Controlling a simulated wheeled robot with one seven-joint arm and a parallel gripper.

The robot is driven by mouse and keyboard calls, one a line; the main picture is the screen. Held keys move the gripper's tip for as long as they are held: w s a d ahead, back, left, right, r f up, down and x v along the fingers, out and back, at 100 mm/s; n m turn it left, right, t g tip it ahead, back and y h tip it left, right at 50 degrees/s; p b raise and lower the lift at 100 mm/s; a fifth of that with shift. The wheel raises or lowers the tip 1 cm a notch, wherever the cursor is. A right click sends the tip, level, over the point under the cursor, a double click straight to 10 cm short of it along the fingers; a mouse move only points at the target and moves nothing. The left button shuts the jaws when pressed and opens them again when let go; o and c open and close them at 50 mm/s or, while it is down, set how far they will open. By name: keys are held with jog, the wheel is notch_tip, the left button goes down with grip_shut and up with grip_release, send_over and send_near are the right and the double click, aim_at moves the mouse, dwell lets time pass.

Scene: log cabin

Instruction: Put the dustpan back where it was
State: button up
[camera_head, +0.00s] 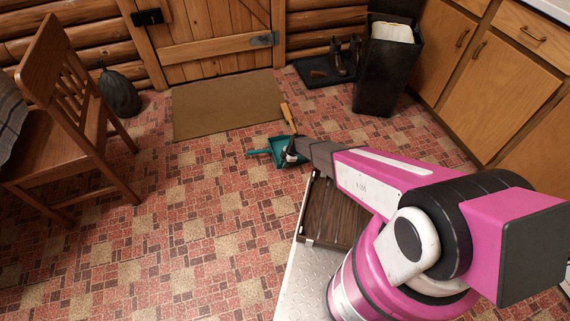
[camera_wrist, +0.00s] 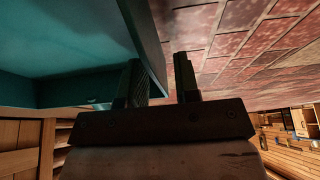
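The teal dustpan (camera_head: 266,152) is low over or on the floor in front of my base in the head view; I cannot tell if it touches the floor. It fills the upper left of the wrist view (camera_wrist: 65,40). My gripper (camera_head: 290,154) is right at its right side in the head view. In the wrist view the two fingers (camera_wrist: 160,82) stand apart. The pan's side wall reaches in by the left finger, and some floor shows between it and the right finger. A wooden handle (camera_head: 287,113) sticks up behind my gripper; what it joins is partly hidden.
A brown doormat (camera_head: 226,104) lies before the wooden door. A black bin (camera_head: 385,70) and a dark boot tray (camera_head: 315,74) stand at the back right. A wooden chair (camera_head: 65,110) is at left, cabinets (camera_head: 505,90) at right. The tiled floor left of my base is clear.

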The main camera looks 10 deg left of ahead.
jog(key=v, duration=1.2)
jog(key=s+d+r+m+t+h, duration=0.1)
jog(key=s+d+r+m, duration=0.1)
jog(key=d+r+m, duration=0.7)
jog(key=s+d+r+m+t+h, duration=0.1)
jog(key=s+d+r+m, duration=0.15)
jog(key=d+r, duration=1.1)
jog(key=s+d+r+m+h, duration=0.1)
jog(key=s+d+r+m, duration=0.4)
jog(key=d+r, duration=0.3)
jog(key=s+d+r+m+h, duration=0.1)
jog(key=s+d+r+m, duration=0.5)
jog(key=r, duration=0.5)
jog(key=d+m, duration=0.2)
jog(key=shift+s+d+r, duration=0.15)
jog(key=shift+d+r, duration=0.15)
jog(key=shift+d, duration=0.05)
